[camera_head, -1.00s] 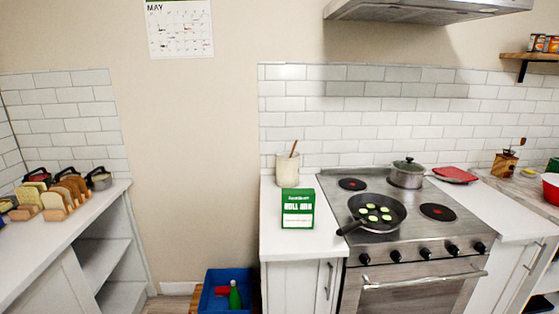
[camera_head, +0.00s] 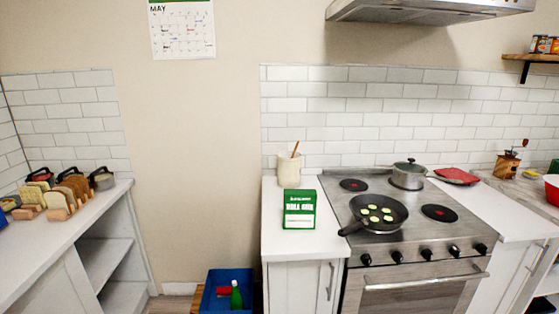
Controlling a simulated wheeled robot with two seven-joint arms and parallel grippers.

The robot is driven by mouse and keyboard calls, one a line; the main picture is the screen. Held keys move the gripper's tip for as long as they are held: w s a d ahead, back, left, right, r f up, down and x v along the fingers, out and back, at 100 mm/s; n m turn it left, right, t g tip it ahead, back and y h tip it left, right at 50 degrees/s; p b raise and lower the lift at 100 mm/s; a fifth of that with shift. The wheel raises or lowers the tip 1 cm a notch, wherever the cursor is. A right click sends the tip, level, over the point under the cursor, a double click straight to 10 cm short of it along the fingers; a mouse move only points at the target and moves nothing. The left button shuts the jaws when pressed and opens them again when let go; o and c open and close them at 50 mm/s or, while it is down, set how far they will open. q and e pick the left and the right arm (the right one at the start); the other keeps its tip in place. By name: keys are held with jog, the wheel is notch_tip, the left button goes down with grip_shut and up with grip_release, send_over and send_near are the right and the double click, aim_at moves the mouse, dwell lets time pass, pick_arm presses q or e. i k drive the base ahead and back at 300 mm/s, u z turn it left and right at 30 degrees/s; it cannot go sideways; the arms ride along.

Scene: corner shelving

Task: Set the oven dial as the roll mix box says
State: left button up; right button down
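The green and white roll mix box (camera_head: 299,209) stands upright on the counter left of the stove. Its large title shows, but the small print on its lower label is too small to read. The oven (camera_head: 416,286) is under the stovetop, with a bar handle across its door. Several black knobs (camera_head: 398,256) sit in a row on its front panel. Which knob is the oven dial, and its setting, I cannot tell. Neither of my grippers is in view.
A frying pan (camera_head: 374,214) with food slices sits on the front left burner, its handle pointing left. A lidded pot (camera_head: 408,175) stands at the back right. A utensil crock (camera_head: 289,170) is behind the box. A blue bin (camera_head: 228,290) stands on the floor left of the cabinet.

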aim_at(482, 249)
jog(key=u, duration=2.7)
jog(key=k, duration=2)
jog(key=z, duration=1.8)
